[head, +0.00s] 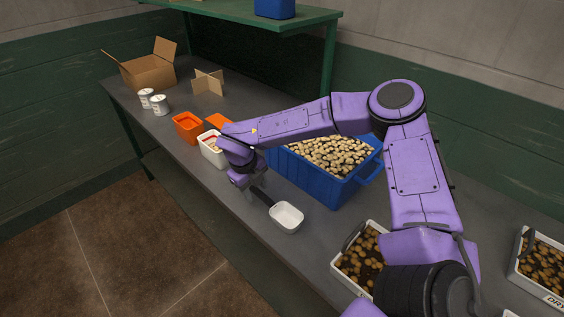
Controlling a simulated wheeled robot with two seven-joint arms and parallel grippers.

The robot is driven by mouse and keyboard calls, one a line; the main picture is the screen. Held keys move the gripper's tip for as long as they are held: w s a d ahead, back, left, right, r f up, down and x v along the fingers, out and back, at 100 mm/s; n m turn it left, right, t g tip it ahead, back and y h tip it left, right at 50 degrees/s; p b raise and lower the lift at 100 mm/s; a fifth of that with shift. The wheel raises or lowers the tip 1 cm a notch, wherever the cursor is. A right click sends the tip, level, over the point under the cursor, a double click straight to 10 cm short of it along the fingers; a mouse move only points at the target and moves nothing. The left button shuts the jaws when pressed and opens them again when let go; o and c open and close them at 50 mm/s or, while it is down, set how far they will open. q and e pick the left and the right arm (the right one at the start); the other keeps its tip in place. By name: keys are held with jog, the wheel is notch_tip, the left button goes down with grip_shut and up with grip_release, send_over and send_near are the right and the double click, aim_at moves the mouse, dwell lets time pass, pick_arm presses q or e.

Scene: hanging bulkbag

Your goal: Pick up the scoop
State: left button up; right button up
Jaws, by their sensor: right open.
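The scoop has a white bowl (286,217) and a dark handle (263,197). It lies on the grey bench near its front edge, with the handle pointing up and left. My right gripper (248,184) is open and points down at the far end of the handle. The gripper hides that end, and I cannot tell whether the fingers are around the handle or just above it. My left gripper is not in view.
A blue crate (366,172) of pale potato-like pieces stands behind the scoop. A white tub (213,157), orange bins (187,127), two cans (159,105) and a cardboard box (150,72) stand to the left. Trays of brown pieces (362,262) stand on the right.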

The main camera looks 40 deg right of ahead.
jog(key=shift+d+f, duration=0.2)
jog(key=shift+f, duration=0.55)
jog(key=shift+d+f, duration=0.15)
jog(key=shift+f, duration=0.2)
jog(key=shift+s+d, duration=0.15)
jog(key=shift+s, duration=0.05)
jog(key=shift+w, duration=0.1)
grip_shut()
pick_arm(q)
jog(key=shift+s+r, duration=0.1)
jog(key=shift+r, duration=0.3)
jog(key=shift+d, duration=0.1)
